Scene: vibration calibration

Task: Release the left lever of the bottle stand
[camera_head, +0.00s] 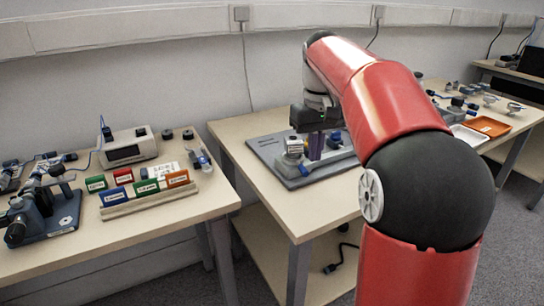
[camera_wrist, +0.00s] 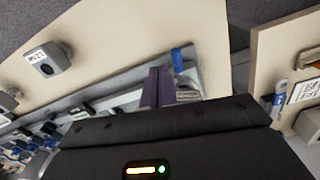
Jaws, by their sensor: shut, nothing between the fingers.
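My gripper (camera_head: 316,148) is over the grey base plate (camera_head: 270,150) on the middle table. Its two purple fingers are together with nothing between them; they also show in the wrist view (camera_wrist: 157,85). My gripper and arm hide part of the fixture, so I cannot make out the whole bottle stand.
The left table holds a white box instrument (camera_head: 128,148), a rack of coloured labelled blocks (camera_head: 150,205) and a dark clamp device (camera_head: 45,212). The right table carries an orange tray (camera_head: 487,127). The near part of the middle tabletop (camera_head: 310,215) is bare.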

